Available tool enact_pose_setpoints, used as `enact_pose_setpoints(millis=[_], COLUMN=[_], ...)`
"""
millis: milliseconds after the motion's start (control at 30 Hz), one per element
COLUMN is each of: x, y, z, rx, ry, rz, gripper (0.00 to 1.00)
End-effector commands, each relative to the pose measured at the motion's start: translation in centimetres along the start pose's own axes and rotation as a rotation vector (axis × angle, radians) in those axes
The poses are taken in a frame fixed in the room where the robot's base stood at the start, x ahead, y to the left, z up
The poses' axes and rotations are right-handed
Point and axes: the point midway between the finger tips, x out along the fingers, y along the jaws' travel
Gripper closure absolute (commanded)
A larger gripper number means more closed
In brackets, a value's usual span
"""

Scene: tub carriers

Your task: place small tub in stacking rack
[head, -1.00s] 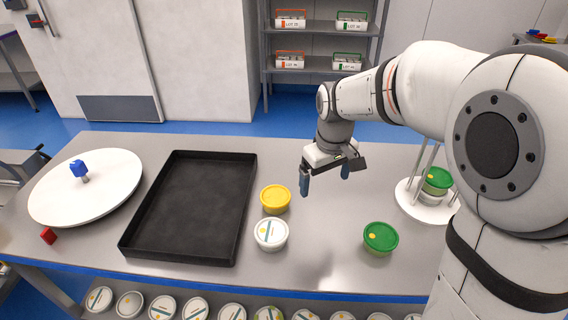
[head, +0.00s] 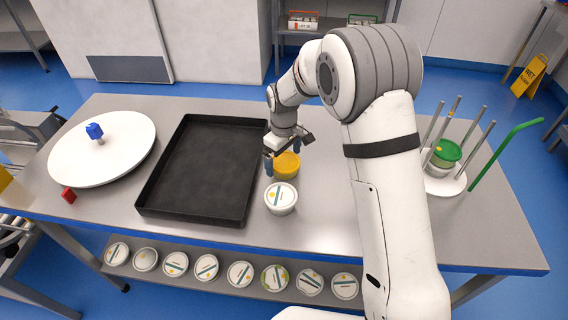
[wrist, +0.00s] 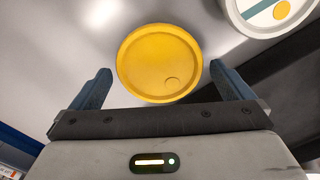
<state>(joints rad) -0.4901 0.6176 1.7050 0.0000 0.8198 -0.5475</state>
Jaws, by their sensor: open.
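A yellow-lidded tub (head: 287,166) stands on the table right of the black tray. My gripper (head: 282,157) is open above it. In the wrist view the round yellow lid (wrist: 160,62) lies between and just beyond my open fingers (wrist: 160,72), with nothing held. A white-lidded tub (head: 280,198) stands close in front of the yellow one, and part of it shows in the wrist view (wrist: 270,12). The stacking rack (head: 453,186), a white round base with grey posts and a green upright, stands at the right. A green-lidded tub (head: 446,151) sits among its posts.
A black tray (head: 205,170) lies left of the tubs. Several lidded tubs (head: 240,274) line a lower shelf. My arm hides part of the table's right half.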

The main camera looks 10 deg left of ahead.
Motion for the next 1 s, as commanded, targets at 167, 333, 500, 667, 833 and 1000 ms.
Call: enact_pose_setpoints(millis=[167, 333, 500, 667, 833, 1000], x=[1.7, 1.9, 1.9, 1.8, 1.8, 1.8], y=[0.0, 0.0, -0.1, -0.1, -0.1, -0.1], z=[0.0, 0.0, -0.1, -0.1, -0.1, -0.1], rx=[0.000, 0.000, 0.000, 0.000, -0.001, -0.001], ry=[0.000, 0.001, 0.001, 0.001, 0.001, 0.002], rz=[0.000, 0.000, 0.001, 0.001, 0.001, 0.001], gripper=[0.00, 0.00, 0.08, 0.21, 0.35, 0.49])
